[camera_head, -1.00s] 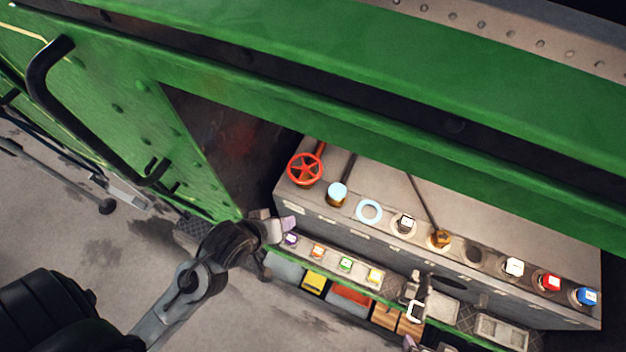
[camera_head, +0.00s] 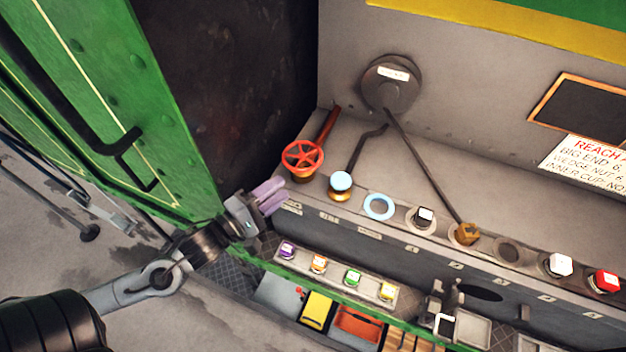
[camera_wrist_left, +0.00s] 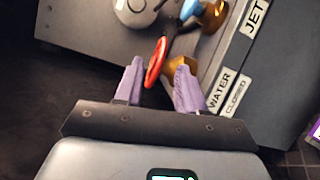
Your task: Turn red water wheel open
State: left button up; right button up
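The red water wheel (camera_head: 303,157) sits on a brass valve at the left end of the grey bench, with a red pipe behind it. In the left wrist view the wheel (camera_wrist_left: 155,62) appears edge-on, just ahead of and between my fingertips, in front of the brass valve body (camera_wrist_left: 181,66). Labels reading WATER (camera_wrist_left: 218,92) and CLOSED (camera_wrist_left: 236,97) are beside it. My left gripper (camera_head: 268,196), with purple fingers, is open and empty, below and left of the wheel. It also shows in the left wrist view (camera_wrist_left: 158,84). Contact with the wheel is not visible. My right gripper is out of view.
A pale blue knob (camera_head: 341,181) on brass stands right of the wheel, then a light blue ring (camera_head: 379,207). A lower shelf holds coloured buttons (camera_head: 353,277). The green wall (camera_head: 130,120) with a black handle is left of the gripper.

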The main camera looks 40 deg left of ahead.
aim_at(307, 171)
pick_arm(q)
jog(key=shift+w+d+f+p, duration=0.1)
jog(key=shift+w+d+p, duration=0.1)
jog(key=shift+w, duration=1.55)
jog(key=shift+w+d+f+p, duration=0.1)
jog(key=shift+w+d, duration=0.05)
jog(key=shift+w, duration=1.65)
jog(key=shift+w+d+f+p, duration=0.1)
jog(key=shift+w+d, duration=0.1)
jog(key=shift+w, duration=1.55)
grip_shut()
